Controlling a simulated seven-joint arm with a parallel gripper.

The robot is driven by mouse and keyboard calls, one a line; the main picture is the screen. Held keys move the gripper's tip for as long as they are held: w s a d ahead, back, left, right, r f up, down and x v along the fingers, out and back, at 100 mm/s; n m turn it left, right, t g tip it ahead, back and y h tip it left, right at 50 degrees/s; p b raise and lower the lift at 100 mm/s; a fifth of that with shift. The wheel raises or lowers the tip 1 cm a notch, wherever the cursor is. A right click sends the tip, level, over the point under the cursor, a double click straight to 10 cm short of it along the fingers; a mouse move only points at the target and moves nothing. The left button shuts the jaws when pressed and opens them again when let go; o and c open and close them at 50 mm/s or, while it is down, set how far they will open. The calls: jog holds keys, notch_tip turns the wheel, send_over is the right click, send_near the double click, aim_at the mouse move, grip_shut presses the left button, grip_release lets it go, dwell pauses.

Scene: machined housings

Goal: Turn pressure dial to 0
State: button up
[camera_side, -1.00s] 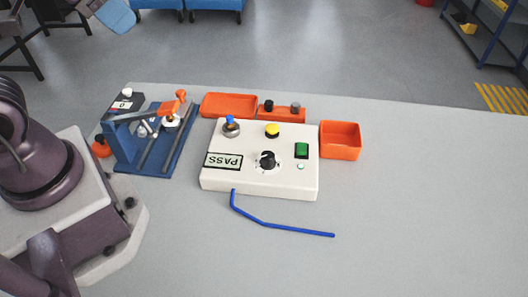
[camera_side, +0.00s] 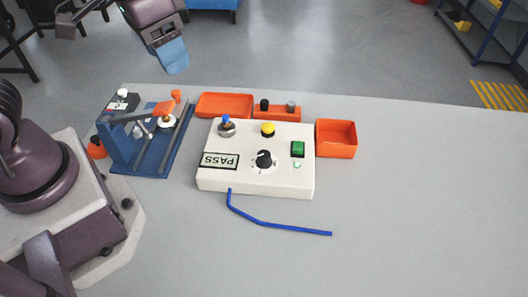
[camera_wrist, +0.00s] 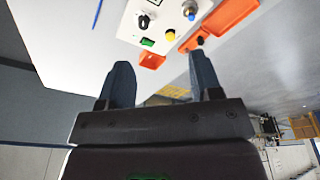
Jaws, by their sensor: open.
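The pressure dial is a black knob (camera_side: 264,159) on a white round scale, on top of a cream control box (camera_side: 215,180) in the middle of the table. The scale's numbers are too small to read. The knob also shows in the wrist view (camera_wrist: 144,21), near the top. My gripper (camera_side: 175,66) is at the top left of the side view, above and behind the box and apart from it. In the wrist view its two blue fingers (camera_wrist: 162,78) stand wide apart with nothing between them.
The box also carries a yellow button (camera_side: 268,129), a green switch (camera_side: 298,149) and a blue-tipped toggle (camera_side: 226,126). Orange trays (camera_side: 336,139) stand behind and right. A blue fixture (camera_side: 150,150) stands left. A blue bent rod (camera_side: 280,226) lies in front. The table's right is clear.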

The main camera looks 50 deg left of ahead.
aim_at(264, 154)
jog(key=w+d+f+n+g, duration=0.1)
jog(key=w+d+f+n, duration=0.35)
jog(key=w+f, duration=0.2)
jog(key=w+d+f+n+g, duration=0.1)
jog(key=w+d+f+n, duration=0.2)
jog(key=w+f+n, duration=0.3)
jog(key=shift+m, duration=0.45)
jog(key=f, duration=1.2)
jog(key=shift+s+f, duration=0.2)
jog(key=c, duration=0.9)
jog(key=shift+c, duration=0.2)
